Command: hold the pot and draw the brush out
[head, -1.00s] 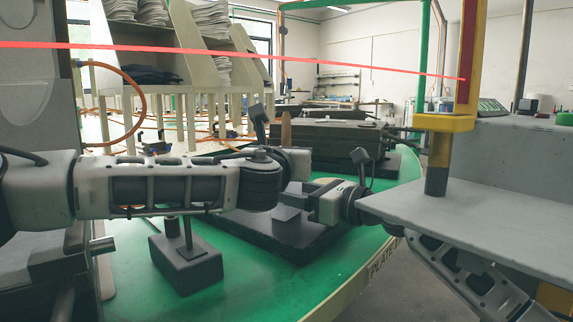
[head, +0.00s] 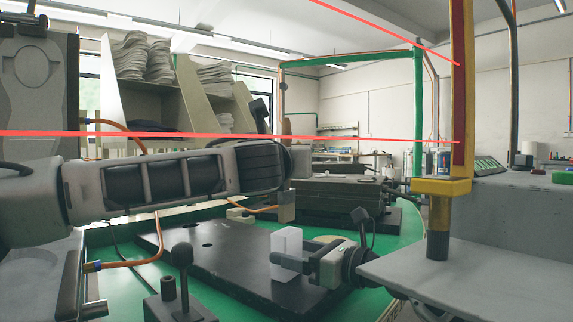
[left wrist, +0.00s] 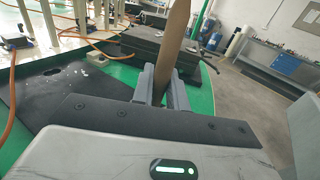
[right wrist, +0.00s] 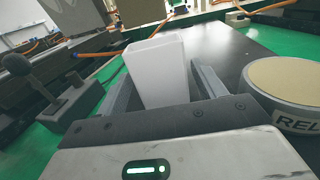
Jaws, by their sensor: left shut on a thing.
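The pot (head: 287,247) is a pale, narrow, square-sided cup.
A dark flat plate (head: 215,255) lies on the green table under the pot. A dark block with an upright rod (head: 181,290) stands front left. A round tan-topped disc (right wrist: 290,80) is right of my right gripper. A grey shelf (head: 470,285) is at right.

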